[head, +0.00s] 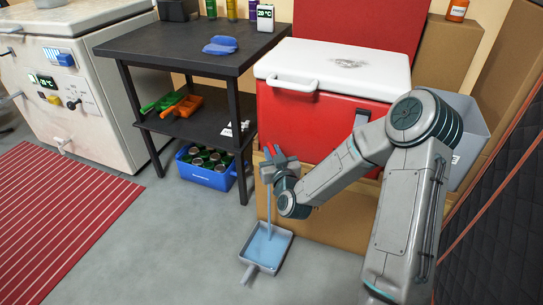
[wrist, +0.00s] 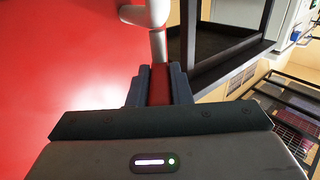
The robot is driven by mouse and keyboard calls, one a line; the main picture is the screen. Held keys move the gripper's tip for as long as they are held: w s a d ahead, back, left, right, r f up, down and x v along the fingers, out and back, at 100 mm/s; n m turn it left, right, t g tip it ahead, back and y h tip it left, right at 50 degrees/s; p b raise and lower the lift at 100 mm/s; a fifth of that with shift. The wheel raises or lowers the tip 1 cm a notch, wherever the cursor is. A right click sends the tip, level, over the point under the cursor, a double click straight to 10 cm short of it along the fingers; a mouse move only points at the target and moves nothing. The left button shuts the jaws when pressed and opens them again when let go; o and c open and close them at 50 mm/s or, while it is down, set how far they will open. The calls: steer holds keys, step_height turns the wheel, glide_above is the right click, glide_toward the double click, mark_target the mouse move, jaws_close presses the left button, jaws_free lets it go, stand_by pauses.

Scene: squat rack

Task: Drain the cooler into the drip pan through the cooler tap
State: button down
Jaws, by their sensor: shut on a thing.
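The red cooler (head: 310,120) with a white lid (head: 335,68) stands on a cardboard box. My gripper (head: 273,152) is at the lower left of the cooler's front and hides most of the tap. In the wrist view, its fingers (wrist: 155,88) are shut on the red handle (wrist: 158,82) of the cooler tap, below the white tap body (wrist: 155,25). A thin bluish stream of water (head: 268,205) falls from the tap into the grey drip pan (head: 289,248) on the floor. Bluish water (head: 266,243) lies in the pan.
A dark two-tier table (head: 180,45) stands left of the cooler, with a blue crate (head: 205,178) of cans under it. A white chest (head: 95,80) is at far left. A dark padded panel (head: 510,190) is at right. Grey floor (head: 180,255) is clear around the pan.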

steer(key=shift+a+m+h+b, duration=0.3)
steer(key=shift+m+h, duration=0.55)
steer(key=shift+h, duration=0.5)
steer(key=shift+a+m+h+b, duration=0.2)
steer(key=shift+m+h+b, duration=0.15)
steer(key=shift+m+h, duration=0.8)
steer(key=shift+a+m+h+b, duration=0.3)
steer(key=shift+m+h, duration=0.3)
steer(key=shift+h, duration=1)
steer(key=shift+g, duration=0.3)
steer(key=c, duration=1.3)
jaws_free()
steer(key=shift+w, duration=0.1)
steer(key=p+v, duration=0.3)
steer(key=v, duration=1.1)
